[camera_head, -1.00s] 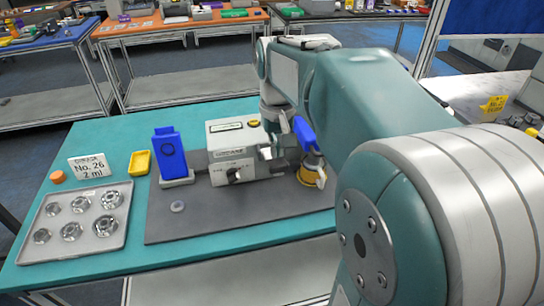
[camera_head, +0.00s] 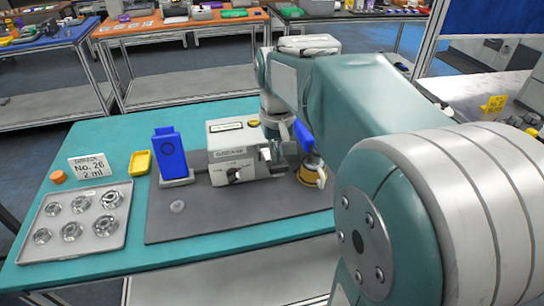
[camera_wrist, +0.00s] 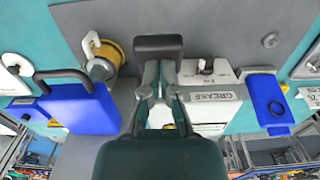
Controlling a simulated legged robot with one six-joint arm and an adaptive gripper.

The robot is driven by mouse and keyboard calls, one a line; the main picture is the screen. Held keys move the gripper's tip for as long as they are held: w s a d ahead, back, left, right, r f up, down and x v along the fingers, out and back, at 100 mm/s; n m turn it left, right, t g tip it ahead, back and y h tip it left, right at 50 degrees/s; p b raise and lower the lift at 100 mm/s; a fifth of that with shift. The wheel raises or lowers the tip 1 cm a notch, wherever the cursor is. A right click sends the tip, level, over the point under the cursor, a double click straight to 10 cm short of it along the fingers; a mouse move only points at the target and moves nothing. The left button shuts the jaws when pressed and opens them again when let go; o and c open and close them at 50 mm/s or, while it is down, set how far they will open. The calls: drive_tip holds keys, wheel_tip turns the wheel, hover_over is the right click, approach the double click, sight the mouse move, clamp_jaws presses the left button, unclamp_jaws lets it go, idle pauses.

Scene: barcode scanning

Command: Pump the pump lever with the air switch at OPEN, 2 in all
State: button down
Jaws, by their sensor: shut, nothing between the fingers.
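The grey-white machine labelled GREASE (camera_head: 232,155) stands on a dark mat. A small dark switch knob (camera_head: 234,175) is on its front and also shows in the wrist view (camera_wrist: 205,70); its setting is not readable. My gripper (camera_wrist: 158,66) is shut and empty beside the machine's right end in the head view. A dark rectangular block (camera_wrist: 158,46) shows at the fingertips in the wrist view; I cannot tell whether it is the pump lever's end or part of my gripper. The pump lever is not clearly visible in the head view, where my arm covers that area.
A blue block (camera_head: 171,154) stands left of the machine. A blue part with a black handle (camera_wrist: 82,108) and a yellow can (camera_head: 309,175) are close on the right in the head view. A metal tray (camera_head: 52,215) holds several round fittings. The mat's front is mostly clear.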

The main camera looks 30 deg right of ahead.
sight(277, 175)
wheel_tip(277, 175, down, 6)
drive_tip(key=shift+f, duration=0.15)
idle(0.6)
drive_tip(key=shift+r, duration=4.4)
drive_tip(key=shift+r, duration=2)
drive_tip(key=shift+s, duration=0.1)
